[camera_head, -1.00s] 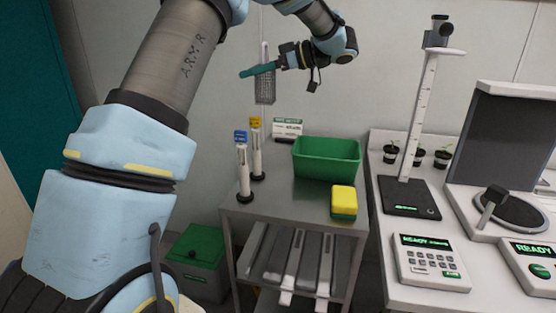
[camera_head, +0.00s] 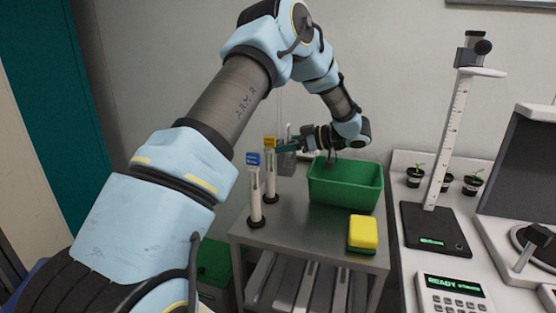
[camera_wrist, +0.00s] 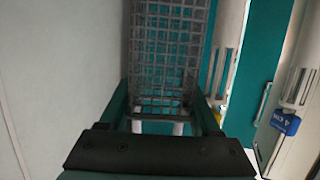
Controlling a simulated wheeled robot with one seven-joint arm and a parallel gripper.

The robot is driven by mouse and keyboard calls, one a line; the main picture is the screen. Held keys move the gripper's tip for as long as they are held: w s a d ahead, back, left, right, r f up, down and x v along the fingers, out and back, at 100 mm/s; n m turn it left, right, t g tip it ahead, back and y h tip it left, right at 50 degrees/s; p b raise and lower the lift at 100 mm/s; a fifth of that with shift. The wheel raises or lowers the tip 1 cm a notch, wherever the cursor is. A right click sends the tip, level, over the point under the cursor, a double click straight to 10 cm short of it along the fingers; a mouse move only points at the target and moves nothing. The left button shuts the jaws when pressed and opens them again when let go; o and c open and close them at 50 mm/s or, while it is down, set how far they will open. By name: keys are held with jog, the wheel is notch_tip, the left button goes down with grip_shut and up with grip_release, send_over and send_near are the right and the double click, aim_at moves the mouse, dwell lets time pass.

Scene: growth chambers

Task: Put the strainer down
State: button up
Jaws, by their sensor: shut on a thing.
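The strainer is a grey wire-mesh basket (camera_head: 286,163), partly hidden behind the tube with the yellow top. It hangs low over the back of the steel cart's top (camera_head: 290,222). I cannot tell whether its bottom touches the cart. My gripper (camera_head: 287,147) with teal fingers is shut on the strainer. In the wrist view the mesh (camera_wrist: 168,45) stretches ahead between the two fingers of my gripper (camera_wrist: 163,112).
A blue-topped tube (camera_head: 255,190) and a yellow-topped tube (camera_head: 270,170) stand close by on the cart. A green bin (camera_head: 345,188) is right of the strainer. A yellow sponge block (camera_head: 363,231) sits at the front. The cart's middle is clear.

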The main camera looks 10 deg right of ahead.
aim_at(295, 161)
jog(key=shift+f+p, duration=0.7)
jog(key=shift+f, duration=2.1)
jog(key=shift+f, duration=0.1)
jog(key=o, duration=1.2)
jog(key=b+v, duration=0.4)
jog(key=v, duration=0.7)
jog(key=shift+s+d+b, duration=0.1)
jog(key=shift+d+b, duration=0.05)
jog(key=shift+b, duration=0.15)
jog(key=shift+s+d+r, duration=0.15)
jog(key=shift+d+r, duration=0.1)
jog(key=shift+r, duration=0.05)
jog(key=shift+r, duration=0.1)
